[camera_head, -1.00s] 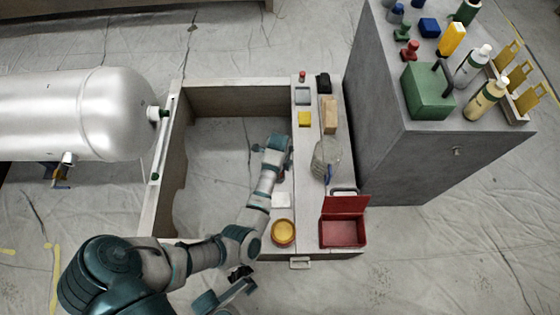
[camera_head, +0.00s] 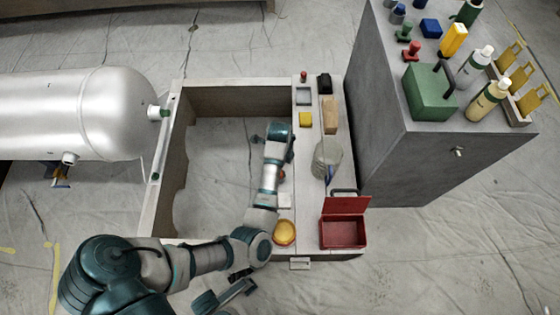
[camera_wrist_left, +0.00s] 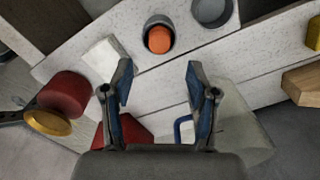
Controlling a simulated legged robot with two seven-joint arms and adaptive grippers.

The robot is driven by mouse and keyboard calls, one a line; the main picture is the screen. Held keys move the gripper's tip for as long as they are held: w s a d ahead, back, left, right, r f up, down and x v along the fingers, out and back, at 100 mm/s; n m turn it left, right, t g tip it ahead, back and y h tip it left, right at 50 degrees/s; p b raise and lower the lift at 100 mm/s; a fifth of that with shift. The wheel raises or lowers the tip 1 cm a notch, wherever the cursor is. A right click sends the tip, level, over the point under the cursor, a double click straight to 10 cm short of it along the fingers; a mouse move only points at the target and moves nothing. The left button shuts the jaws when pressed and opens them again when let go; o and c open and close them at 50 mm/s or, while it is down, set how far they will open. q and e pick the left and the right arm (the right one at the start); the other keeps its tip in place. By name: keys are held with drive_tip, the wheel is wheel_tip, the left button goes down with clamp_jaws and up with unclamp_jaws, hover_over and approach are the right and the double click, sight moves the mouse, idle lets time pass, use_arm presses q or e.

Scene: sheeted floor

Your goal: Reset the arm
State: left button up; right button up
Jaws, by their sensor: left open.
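My left arm (camera_head: 268,180) reaches in from the lower left over the open wooden frame. Its wrist end hangs beside the bench strip that carries small items, and the fingers are mostly hidden there. In the left wrist view my left gripper (camera_wrist_left: 160,80) is open, with two dark, blue-padded fingers spread apart and nothing between them. Beyond the fingertips are a pale bench surface and a grey cup with an orange item (camera_wrist_left: 159,40) in it.
A tall grey cabinet (camera_head: 400,160) stands right; a silver tank (camera_head: 80,110) lies left.

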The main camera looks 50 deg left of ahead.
use_arm(q)
wheel_tip(320, 180, up, 5)
drive_tip(key=shift+r, duration=0.1)
